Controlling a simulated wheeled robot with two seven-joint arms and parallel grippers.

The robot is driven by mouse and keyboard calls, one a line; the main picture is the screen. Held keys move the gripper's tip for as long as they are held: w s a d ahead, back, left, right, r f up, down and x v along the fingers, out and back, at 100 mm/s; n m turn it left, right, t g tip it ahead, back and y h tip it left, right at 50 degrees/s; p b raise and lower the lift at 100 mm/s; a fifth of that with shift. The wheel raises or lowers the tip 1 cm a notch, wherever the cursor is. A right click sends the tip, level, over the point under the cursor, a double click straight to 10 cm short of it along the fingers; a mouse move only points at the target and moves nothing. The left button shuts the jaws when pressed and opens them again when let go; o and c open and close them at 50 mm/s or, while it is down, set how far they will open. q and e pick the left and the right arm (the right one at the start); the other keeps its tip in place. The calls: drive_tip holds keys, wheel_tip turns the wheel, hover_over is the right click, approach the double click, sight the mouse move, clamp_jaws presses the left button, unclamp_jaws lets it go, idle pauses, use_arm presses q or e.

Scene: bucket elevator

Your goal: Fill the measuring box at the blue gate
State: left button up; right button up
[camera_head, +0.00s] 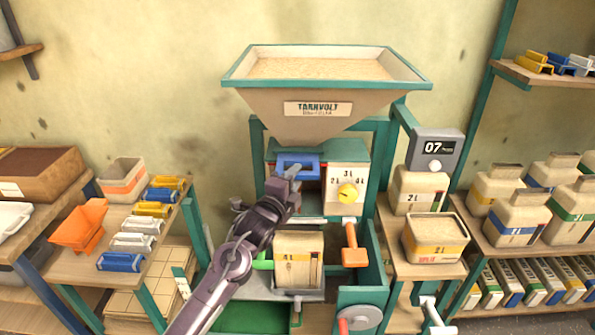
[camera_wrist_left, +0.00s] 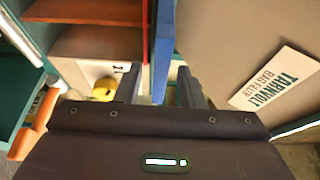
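The blue gate (camera_head: 297,166) is on the front of the machine, under the grain hopper (camera_head: 310,104). My left gripper (camera_head: 292,174) is at the blue gate. In the left wrist view its fingers (camera_wrist_left: 162,88) stand apart on either side of the blue part (camera_wrist_left: 163,45), with a gap visible at the left finger. My right gripper is not visible.
An orange handle (camera_head: 354,248) is right of the box. A grey display (camera_head: 435,149) reading 07 stands above a closed bag (camera_head: 420,190) and a grain-filled box (camera_head: 436,236) marked split. Shelves with coloured scoops flank the left, bagged goods the right.

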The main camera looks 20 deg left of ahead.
use_arm(q)
drive_tip(key=shift+w+d, duration=0.15)
drive_tip(key=shift+w, duration=0.85)
clamp_jaws()
